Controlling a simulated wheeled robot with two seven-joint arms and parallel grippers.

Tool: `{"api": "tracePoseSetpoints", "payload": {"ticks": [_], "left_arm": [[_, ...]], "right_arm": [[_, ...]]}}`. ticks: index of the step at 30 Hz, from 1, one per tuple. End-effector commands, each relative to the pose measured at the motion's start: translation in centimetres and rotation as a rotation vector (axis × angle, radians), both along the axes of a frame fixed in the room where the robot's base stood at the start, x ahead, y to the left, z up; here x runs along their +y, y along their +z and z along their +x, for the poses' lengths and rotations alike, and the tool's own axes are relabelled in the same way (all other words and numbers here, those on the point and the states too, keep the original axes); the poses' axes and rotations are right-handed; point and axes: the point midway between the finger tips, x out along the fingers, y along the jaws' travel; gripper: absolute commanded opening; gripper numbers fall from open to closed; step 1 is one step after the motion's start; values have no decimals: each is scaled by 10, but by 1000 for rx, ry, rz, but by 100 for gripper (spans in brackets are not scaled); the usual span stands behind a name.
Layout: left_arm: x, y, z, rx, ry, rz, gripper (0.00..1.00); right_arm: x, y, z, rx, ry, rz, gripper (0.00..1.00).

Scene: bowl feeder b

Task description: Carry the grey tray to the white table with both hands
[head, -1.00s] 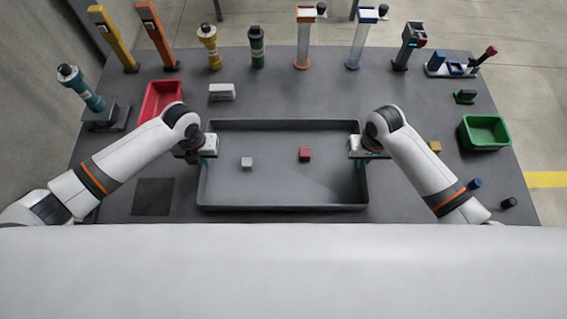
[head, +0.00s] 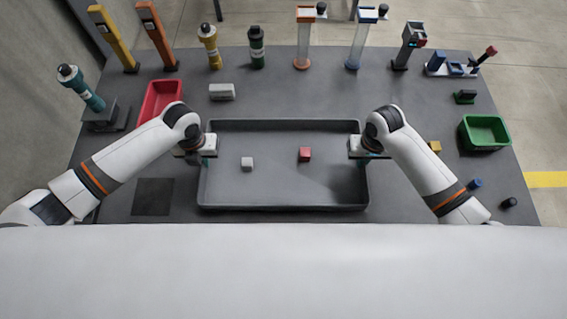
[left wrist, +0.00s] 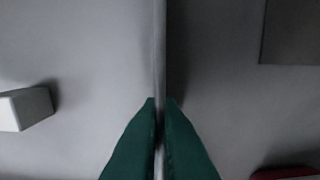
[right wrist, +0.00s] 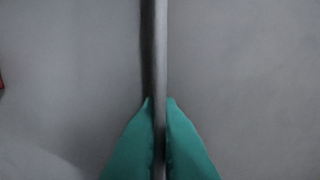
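The grey tray (head: 283,207) lies on the dark grey table in the head view, with a white-grey cube (head: 247,164) and a red cube (head: 305,154) inside. My left gripper (head: 208,158) is at the tray's left wall, and my right gripper (head: 364,156) is at its right wall. In the left wrist view the green fingers (left wrist: 161,103) close on the thin wall (left wrist: 160,50) from both sides. In the right wrist view the fingers (right wrist: 160,103) pinch the opposite wall (right wrist: 153,50) likewise. I cannot make out a white table.
A red bin (head: 160,98) and a white block (head: 222,91) lie beyond the tray's left part. A green bin (head: 486,132), a yellow block (head: 435,147) and a blue part (head: 475,184) are on the right. Several upright posts line the table's far edge.

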Motion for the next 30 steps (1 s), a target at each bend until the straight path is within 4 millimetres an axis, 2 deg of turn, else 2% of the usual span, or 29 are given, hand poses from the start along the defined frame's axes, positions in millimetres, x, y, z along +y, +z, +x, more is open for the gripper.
{"api": "tracePoseSetpoints", "payload": {"ticks": [10,24,30], "left_arm": [[0,8,1,-3,0,-1,0],[0,48,1,-2,0,-1,0],[0,52,1,-2,0,-1,0]], "right_arm": [[0,8,1,-3,0,1,0],[0,48,1,-2,0,0,0],[0,52,1,-2,0,0,0]]}}
